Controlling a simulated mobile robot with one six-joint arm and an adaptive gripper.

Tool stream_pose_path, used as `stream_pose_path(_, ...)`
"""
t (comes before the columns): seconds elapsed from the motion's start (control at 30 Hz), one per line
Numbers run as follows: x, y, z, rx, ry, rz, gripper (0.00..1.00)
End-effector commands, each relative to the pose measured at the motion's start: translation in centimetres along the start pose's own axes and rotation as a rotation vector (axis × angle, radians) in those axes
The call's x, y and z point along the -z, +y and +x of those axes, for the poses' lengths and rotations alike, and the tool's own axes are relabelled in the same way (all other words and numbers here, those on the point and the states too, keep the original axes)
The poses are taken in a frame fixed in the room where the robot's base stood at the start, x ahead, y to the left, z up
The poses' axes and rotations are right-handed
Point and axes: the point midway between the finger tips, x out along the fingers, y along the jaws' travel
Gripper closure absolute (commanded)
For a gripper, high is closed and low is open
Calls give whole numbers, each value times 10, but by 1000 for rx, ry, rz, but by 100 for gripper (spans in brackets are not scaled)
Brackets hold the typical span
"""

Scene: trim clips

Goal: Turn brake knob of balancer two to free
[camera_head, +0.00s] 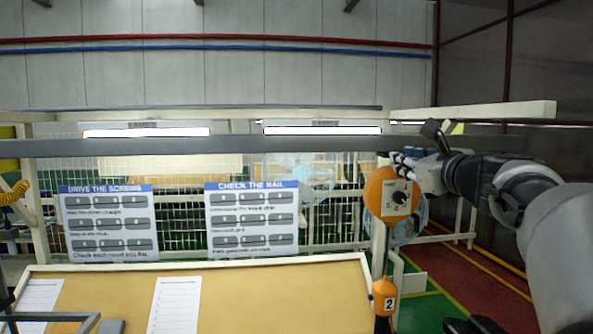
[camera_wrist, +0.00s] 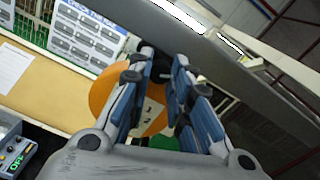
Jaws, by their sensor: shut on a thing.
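Balancer two is an orange round housing (camera_head: 375,192) under the grey rail, with a pale plate on its front. A small black knob (camera_head: 399,198) shows on that plate; its exact pointing is too small to read. Below hangs an orange piece (camera_head: 385,288) with a label "2". My gripper (camera_head: 402,162) is at the housing's upper right edge, above the visible knob. In the wrist view the orange housing (camera_wrist: 101,95) is behind my fingers (camera_wrist: 162,62). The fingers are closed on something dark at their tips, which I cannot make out.
The grey rail (camera_head: 200,146) runs across just above the housing and close to my gripper. A tan board with a pale frame (camera_head: 270,290) stands below left. Two instruction signs (camera_head: 108,222) hang on the left. Floor (camera_head: 480,270) shows free at the right.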

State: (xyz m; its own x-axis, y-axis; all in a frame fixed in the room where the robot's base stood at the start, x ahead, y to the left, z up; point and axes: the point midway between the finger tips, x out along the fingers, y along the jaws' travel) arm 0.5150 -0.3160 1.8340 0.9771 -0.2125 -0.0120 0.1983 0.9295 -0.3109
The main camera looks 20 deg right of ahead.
Motion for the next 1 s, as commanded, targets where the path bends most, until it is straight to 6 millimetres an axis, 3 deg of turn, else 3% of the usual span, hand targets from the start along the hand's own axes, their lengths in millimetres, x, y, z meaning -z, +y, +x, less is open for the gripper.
stream_pose_path(1.0, 0, 2, 0, 5, 19, -922, 100)
